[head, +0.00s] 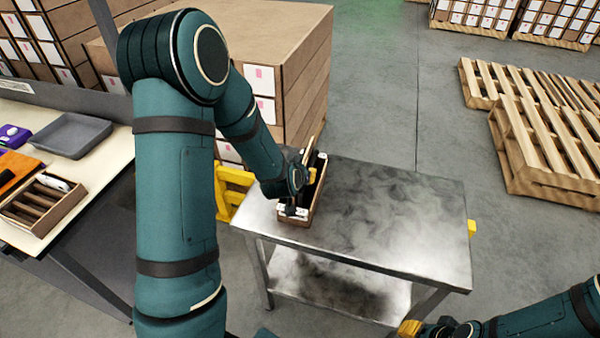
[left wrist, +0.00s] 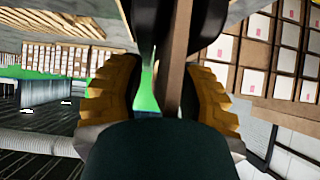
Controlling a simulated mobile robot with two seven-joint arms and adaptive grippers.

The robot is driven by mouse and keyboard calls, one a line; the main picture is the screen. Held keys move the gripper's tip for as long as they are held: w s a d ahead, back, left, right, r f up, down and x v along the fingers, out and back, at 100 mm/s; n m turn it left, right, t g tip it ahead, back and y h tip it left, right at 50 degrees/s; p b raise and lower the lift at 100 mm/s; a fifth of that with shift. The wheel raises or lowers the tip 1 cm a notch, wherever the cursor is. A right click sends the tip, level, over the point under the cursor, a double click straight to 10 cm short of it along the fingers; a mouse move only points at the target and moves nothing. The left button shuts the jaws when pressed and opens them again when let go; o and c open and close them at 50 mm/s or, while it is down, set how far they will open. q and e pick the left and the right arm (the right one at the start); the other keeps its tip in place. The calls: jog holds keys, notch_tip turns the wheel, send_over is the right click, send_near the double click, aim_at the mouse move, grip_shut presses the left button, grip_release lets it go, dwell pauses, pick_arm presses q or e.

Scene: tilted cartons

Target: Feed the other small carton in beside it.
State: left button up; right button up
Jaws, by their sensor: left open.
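A narrow brown carton (head: 313,200) stands on the metal table near its back left corner, with a tall wall or flap up and a dark inside. Small white patches show at its near end; I cannot tell whether they are small cartons. My left gripper (head: 301,180) is at the carton's top and hides part of it. In the left wrist view the yellow fingers of my left gripper (left wrist: 160,95) are apart, with a brown board edge (left wrist: 174,60) between them. My right gripper (head: 408,328) shows only partly at the bottom edge, away from the carton.
The metal table (head: 390,215) is bare to the right of the carton. Stacked large boxes (head: 300,75) stand behind it. A side bench (head: 95,175) at left holds a grey tray (head: 68,135) and a wooden divided box (head: 40,208). Pallets (head: 550,150) lie at right.

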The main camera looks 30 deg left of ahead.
pick_arm(q)
grip_shut()
jog(key=shift+r, duration=0.1)
notch_tip(320, 180, up, 8)
jog(key=p, duration=0.6)
jog(key=shift+r, duration=0.1)
